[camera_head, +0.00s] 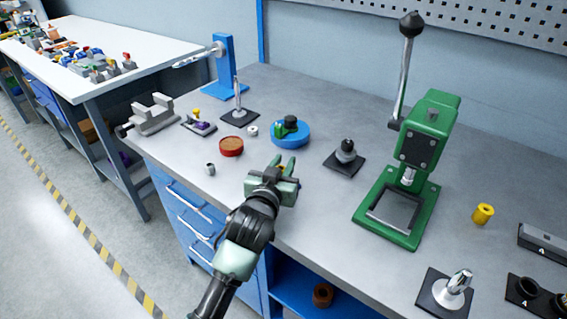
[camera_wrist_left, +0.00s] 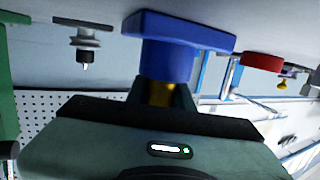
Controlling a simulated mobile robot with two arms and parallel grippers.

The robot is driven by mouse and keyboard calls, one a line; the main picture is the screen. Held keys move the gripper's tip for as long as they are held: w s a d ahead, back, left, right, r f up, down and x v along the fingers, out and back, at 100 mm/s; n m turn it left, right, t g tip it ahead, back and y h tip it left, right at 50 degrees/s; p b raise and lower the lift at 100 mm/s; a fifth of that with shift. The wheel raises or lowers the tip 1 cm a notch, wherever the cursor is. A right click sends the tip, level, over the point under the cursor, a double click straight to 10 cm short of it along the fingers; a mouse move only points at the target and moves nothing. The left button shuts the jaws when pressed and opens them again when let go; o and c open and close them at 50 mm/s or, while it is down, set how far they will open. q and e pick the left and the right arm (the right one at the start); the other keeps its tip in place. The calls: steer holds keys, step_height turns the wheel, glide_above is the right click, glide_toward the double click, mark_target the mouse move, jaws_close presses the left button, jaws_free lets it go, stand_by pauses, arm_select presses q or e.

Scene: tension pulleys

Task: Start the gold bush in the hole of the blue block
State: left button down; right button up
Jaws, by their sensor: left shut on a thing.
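My left gripper (camera_head: 283,165) is low over the bench, left of centre in the head view, its green fingers pointing away towards a round blue piece (camera_head: 290,139) carrying green and black parts. In the left wrist view, a blue block (camera_wrist_left: 168,60) with a wide flange and a round boss stands out ahead of the gripper. The gold bush (camera_wrist_left: 160,93) shows between my gripper and this boss, partly hidden by the dark gripper edge. My gripper is shut on the gold bush. I cannot tell whether bush and boss touch, and the hole is hidden. The right gripper is out of view.
A green press (camera_head: 415,160) stands to the right, with a yellow hollow cylinder (camera_head: 483,213) beyond it. A pulley on a dark base (camera_head: 345,158) and a red dish (camera_head: 231,147) are close by.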

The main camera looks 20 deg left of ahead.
arm_select(q)
steer(key=shift+f, duration=0.25)
steer(key=shift+r, duration=0.1)
steer(key=shift+r+p, duration=0.25)
steer(key=shift+p, duration=0.2)
steer(key=shift+p, duration=0.35)
stand_by(0.4)
steer(key=shift+f, duration=0.15)
steer(key=shift+f, duration=0.2)
